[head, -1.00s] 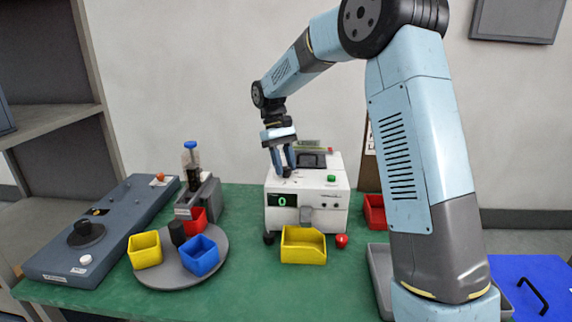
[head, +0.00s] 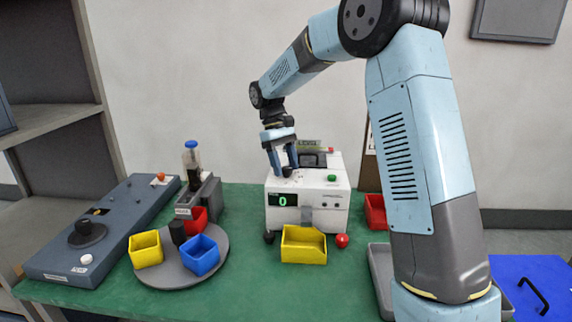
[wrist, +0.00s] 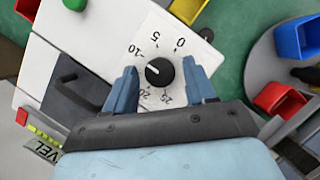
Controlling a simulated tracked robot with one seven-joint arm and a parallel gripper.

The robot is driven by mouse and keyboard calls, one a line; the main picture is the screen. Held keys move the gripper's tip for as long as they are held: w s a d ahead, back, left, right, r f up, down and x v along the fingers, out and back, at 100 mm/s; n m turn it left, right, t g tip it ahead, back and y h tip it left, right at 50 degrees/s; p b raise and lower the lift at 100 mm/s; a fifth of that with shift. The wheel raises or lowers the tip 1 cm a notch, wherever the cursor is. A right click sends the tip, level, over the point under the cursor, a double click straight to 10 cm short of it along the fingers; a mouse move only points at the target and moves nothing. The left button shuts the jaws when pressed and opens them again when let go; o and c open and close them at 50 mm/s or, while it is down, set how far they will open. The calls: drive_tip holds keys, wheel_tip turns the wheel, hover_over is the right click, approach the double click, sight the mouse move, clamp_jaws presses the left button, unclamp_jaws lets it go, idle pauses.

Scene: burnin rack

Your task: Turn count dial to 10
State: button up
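The count dial (wrist: 160,72) is a round black knob on a white plate, with a printed scale around it that includes 0, 5, 10 and 25. A small pale mark on the knob faces the upper left, roughly the 10 side; its exact reading is too small to tell. My gripper (wrist: 162,84) is open, with one blue finger on each side of the knob; I cannot tell whether they touch it. In the head view my gripper (head: 283,172) points down over the top left of the white machine (head: 320,190), hiding most of the dial. The machine's display (head: 283,200) reads 0.
A green button (head: 332,178) is on the machine. A turntable (head: 172,277) with coloured bins and a grey dial panel (head: 60,262) are at left.

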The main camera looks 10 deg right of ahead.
drive_tip(key=v, duration=1.3)
drive_tip(key=shift+w+r, duration=0.15)
drive_tip(key=shift+r, duration=0.2)
